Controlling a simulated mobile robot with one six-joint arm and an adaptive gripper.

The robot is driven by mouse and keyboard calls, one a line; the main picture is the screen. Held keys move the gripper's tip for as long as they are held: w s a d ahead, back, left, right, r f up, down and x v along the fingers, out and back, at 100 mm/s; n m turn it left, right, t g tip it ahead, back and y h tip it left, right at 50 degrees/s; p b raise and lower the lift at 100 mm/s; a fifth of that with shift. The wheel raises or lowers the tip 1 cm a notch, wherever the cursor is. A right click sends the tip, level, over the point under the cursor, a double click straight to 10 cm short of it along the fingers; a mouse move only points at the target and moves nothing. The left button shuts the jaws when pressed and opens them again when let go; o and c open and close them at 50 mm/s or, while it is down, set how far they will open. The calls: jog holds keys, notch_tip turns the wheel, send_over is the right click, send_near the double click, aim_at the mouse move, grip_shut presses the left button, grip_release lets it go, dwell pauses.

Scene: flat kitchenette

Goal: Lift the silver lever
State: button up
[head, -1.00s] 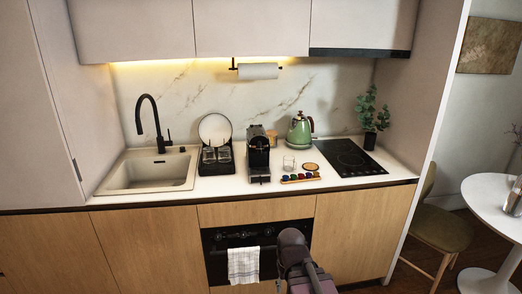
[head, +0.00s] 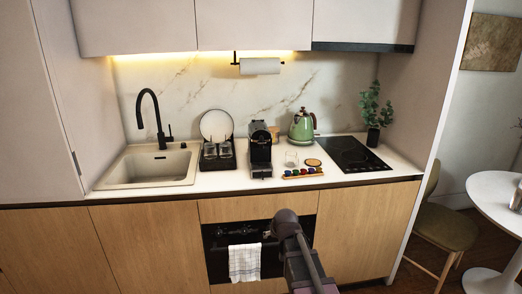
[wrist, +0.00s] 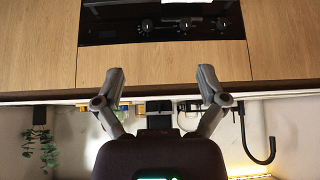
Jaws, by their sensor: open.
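A black coffee machine (head: 260,150) stands on the white counter, between the dish rack and the green kettle. A silver lever on it is too small to make out. In the upside-down wrist view, my gripper (wrist: 160,78) is open and empty, its two fingers spread wide. A dark shape that looks like the coffee machine (wrist: 158,121) shows beyond and between the fingers, partly cut off by the gripper body. The gripper is apart from it. In the head view my arm rises in front of the oven, and the fingers cannot be made out.
A glass (head: 291,159) and a row of coloured capsules (head: 303,173) sit right of the machine, near the green kettle (head: 302,127). A dish rack (head: 217,155) and sink (head: 150,168) are to the left. The hob (head: 352,154) is to the right. A towel (head: 245,262) hangs on the oven.

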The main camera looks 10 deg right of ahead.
jog(key=w+r+t+b, duration=0.2)
jog(key=w+t, duration=0.1)
jog(key=w, duration=0.5)
jog(key=w+r+t+b, duration=0.2)
jog(key=w+t, duration=0.2)
jog(key=w, duration=0.5)
jog(key=t+h+b, duration=0.1)
jog(key=t+b, duration=0.4)
jog(key=t, duration=0.4)
send_near(262, 143)
jog(key=v, duration=0.4)
jog(key=shift+s+a+r+m, duration=0.1)
jog(key=shift+r+m, duration=0.1)
jog(key=shift+m, duration=0.2)
jog(key=shift+g, duration=0.3)
jog(key=p+x, duration=0.5)
jog(key=x, duration=0.9)
jog(key=shift+s, duration=0.1)
jog(key=shift+r, duration=0.1)
jog(key=c, duration=1.1)
